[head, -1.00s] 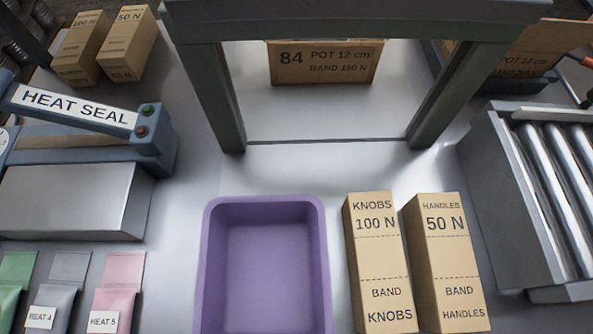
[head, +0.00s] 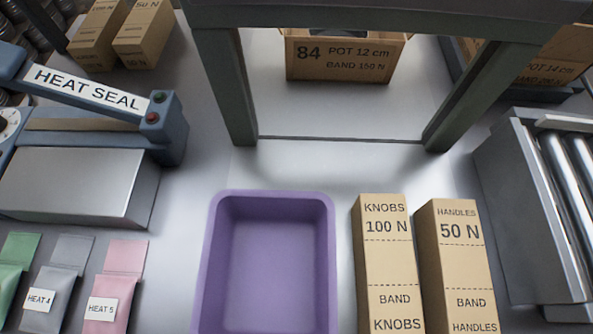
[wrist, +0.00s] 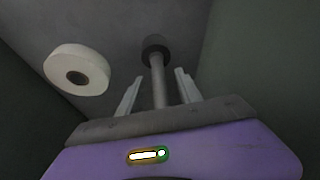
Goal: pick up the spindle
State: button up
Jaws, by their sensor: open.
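In the wrist view, a grey rod with a dark round end, which looks like the spindle (wrist: 158,82), stands out from a grey surface. My gripper (wrist: 160,76) is open, with one pale finger on each side of the rod. Its lower part is hidden behind the gripper's body. I cannot tell whether either finger touches it. Neither the spindle nor my gripper shows in the head view.
A white roll (wrist: 92,62) is left of the spindle, between dark side walls. In the head view, a purple tray (head: 328,250) stands beside the KNOBS box (head: 385,262) and HANDLES box (head: 458,265). A heat sealer (head: 75,185) is left, a roller conveyor (head: 530,210) right.

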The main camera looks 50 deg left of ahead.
jog(key=shift+w+a+f, duration=0.15)
jog(key=shift+a+f, duration=0.05)
jog(key=shift+f, duration=0.45)
grip_shut()
jog(key=shift+r, duration=0.1)
